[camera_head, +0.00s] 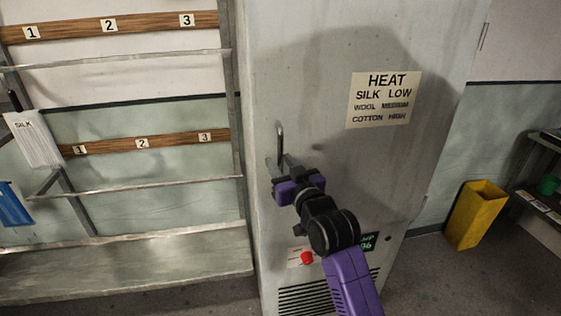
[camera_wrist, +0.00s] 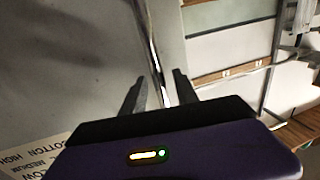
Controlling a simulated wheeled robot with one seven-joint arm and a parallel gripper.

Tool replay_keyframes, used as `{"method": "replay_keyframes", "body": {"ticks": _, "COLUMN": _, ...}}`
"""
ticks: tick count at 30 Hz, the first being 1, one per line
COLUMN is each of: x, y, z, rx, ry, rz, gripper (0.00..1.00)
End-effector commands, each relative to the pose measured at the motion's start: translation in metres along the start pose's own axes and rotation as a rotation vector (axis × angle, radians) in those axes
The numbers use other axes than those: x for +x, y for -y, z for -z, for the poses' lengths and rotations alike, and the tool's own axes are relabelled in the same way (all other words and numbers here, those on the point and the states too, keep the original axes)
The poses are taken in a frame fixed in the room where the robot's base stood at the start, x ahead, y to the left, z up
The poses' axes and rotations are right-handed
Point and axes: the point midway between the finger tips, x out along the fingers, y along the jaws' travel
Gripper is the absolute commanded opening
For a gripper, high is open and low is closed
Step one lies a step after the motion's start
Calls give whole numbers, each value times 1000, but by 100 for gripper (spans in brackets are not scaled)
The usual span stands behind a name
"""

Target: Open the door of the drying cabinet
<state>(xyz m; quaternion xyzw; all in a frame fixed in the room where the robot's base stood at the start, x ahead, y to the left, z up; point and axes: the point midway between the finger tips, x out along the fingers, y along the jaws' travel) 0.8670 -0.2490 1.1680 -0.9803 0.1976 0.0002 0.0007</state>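The drying cabinet (camera_head: 320,60) is a tall grey metal box in the middle of the head view, with its front door closed. A thin vertical metal handle (camera_head: 280,142) stands near the door's left edge. In the wrist view the handle (camera_wrist: 155,50) runs down between the two fingers. My gripper (camera_head: 277,165) is at the handle's lower part with its fingers apart. In the wrist view my gripper (camera_wrist: 160,88) is open, one finger on each side of the bar, with a gap visible to each. The handle's lower end is hidden by the gripper.
A heat label (camera_head: 384,99), a red button (camera_head: 307,258) and a green display (camera_head: 368,241) are on the cabinet front. A metal rack (camera_head: 130,190) stands close at left. A yellow bin (camera_head: 474,214) is on the floor at right, beside a dark shelf (camera_head: 537,200).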

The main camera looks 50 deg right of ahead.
Motion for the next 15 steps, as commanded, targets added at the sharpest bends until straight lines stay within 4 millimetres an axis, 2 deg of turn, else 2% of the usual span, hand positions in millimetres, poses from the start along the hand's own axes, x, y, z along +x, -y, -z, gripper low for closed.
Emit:
{"method": "replay_keyframes", "body": {"ticks": 8, "x": 2, "y": 0, "z": 0, "rx": 0, "ry": -1, "rz": 0, "gripper": 36}}
{"method": "replay_keyframes", "body": {"ticks": 13, "x": 2, "y": 0, "z": 0, "rx": 0, "ry": -1, "rz": 0, "gripper": 5}}
{"method": "replay_keyframes", "body": {"ticks": 14, "x": 2, "y": 0, "z": 0, "rx": 0, "ry": -1, "rz": 0, "gripper": 0}}
{"method": "replay_keyframes", "body": {"ticks": 15, "x": 2, "y": 0, "z": 0, "rx": 0, "ry": -1, "rz": 0, "gripper": 0}}
